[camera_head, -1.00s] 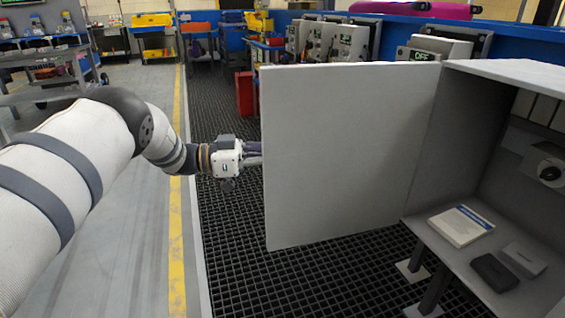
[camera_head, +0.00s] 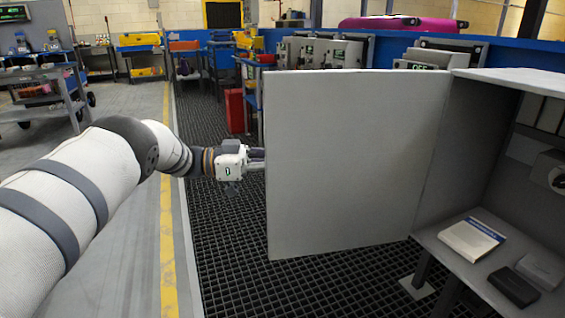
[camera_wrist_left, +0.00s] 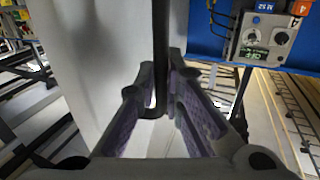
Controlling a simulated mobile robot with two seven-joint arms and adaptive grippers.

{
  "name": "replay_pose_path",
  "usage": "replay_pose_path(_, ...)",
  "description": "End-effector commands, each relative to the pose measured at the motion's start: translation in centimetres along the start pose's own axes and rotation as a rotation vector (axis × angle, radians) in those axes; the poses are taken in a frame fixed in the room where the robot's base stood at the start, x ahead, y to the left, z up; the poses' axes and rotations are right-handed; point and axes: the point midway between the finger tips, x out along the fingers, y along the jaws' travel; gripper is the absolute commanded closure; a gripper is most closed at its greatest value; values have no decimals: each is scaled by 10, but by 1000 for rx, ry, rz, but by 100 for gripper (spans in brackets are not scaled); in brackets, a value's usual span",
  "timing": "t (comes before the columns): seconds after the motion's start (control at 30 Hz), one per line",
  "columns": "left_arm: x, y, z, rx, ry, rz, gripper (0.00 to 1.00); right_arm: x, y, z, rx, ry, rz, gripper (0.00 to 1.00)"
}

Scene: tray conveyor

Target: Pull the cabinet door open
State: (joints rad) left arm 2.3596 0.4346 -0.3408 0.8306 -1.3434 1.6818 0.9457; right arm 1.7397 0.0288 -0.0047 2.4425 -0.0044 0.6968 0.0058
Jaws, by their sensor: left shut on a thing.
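The pale grey cabinet door (camera_head: 350,160) stands wide open in the head view, swung out to the left of the grey cabinet (camera_head: 512,80). My left gripper (camera_head: 258,158) is at the door's free edge, with its fingertips partly hidden behind the door. In the left wrist view, the gripper's fingers (camera_wrist_left: 162,95) are closed around a dark bar handle (camera_wrist_left: 160,55) on the door's outer face (camera_wrist_left: 95,60). My right gripper is not in view.
Inside the cabinet, a white book or box (camera_head: 471,239) and two small boxes, one dark (camera_head: 513,287) and one grey (camera_head: 541,270), lie on the shelf. Black grid matting (camera_head: 235,255) covers the floor below the door. A red bin (camera_head: 235,110) stands behind.

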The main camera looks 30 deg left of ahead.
Motion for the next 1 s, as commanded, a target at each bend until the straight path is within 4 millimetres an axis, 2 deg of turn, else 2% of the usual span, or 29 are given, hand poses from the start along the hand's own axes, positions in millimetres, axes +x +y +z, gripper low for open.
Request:
replay_pose_path(0.03,1,0,-1,0,1,1,100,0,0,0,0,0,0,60)
replay_pose_path(0.1,1,0,-1,0,1,1,82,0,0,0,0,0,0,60)
replay_pose_path(0.37,0,0,0,1,0,0,82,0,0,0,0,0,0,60)
replay_pose_path(0.47,-7,-1,0,1,0,-2,82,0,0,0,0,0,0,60)
replay_pose_path(0.57,-28,-1,0,0,-1,-4,82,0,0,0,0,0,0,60)
replay_pose_path(0.8,-92,0,0,1,-1,-2,82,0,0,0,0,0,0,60)
replay_pose_path(0.9,-109,0,0,1,0,-1,82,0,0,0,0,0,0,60)
replay_pose_path(1.0,-117,0,0,1,-1,0,82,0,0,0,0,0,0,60)
